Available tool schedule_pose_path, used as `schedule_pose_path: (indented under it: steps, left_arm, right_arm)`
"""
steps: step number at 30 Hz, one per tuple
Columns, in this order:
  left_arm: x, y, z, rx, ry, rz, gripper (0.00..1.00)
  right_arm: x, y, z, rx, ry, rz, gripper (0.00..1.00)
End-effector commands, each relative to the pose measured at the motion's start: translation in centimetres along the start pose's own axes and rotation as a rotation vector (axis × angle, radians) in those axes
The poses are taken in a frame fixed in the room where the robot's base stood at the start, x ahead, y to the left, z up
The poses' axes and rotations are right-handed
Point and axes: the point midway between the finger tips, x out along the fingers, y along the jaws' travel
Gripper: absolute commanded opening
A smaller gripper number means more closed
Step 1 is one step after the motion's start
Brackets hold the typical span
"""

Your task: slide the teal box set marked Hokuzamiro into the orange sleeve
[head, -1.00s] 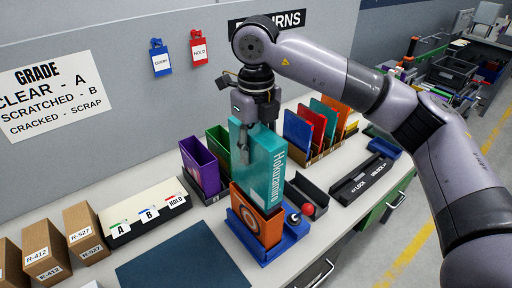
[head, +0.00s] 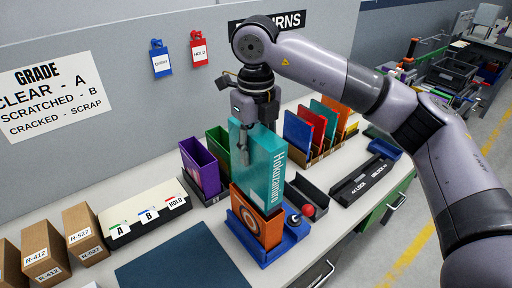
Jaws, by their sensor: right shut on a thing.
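The teal box set (head: 266,165) marked Hokuzamiro is upright in the middle of the head view, its lettering running down the spine. My right gripper (head: 246,140) comes from above and is shut on its upper left part. The orange sleeve (head: 258,219) stands directly below, with a round target-like mark, held in a blue fixture (head: 284,246). The box set's lower end is at the sleeve's open top; how far it is inside is hidden by the sleeve's front wall. My left gripper is not in view.
Purple (head: 200,166) and green (head: 219,148) sleeves stand behind left. A rack of colored cases (head: 318,125) stands behind right. A red ball knob (head: 308,210) sits right of the fixture. Card files (head: 146,217) and cardboard boxes (head: 83,233) are left. A dark blue mat (head: 180,262) lies clear in front.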

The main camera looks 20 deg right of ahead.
Motion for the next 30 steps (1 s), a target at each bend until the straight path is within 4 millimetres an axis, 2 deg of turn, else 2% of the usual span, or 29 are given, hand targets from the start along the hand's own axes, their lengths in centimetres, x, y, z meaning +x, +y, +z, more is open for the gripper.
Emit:
schedule_pose_path:
  steps: [8,30]
  left_arm:
    - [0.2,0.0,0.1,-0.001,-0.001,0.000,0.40]
    - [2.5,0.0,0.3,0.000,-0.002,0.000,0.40]
  right_arm:
    - [0.2,0.0,0.0,0.000,-0.001,0.000,0.00]
    - [3.1,0.0,0.0,0.000,-0.001,0.001,0.00]
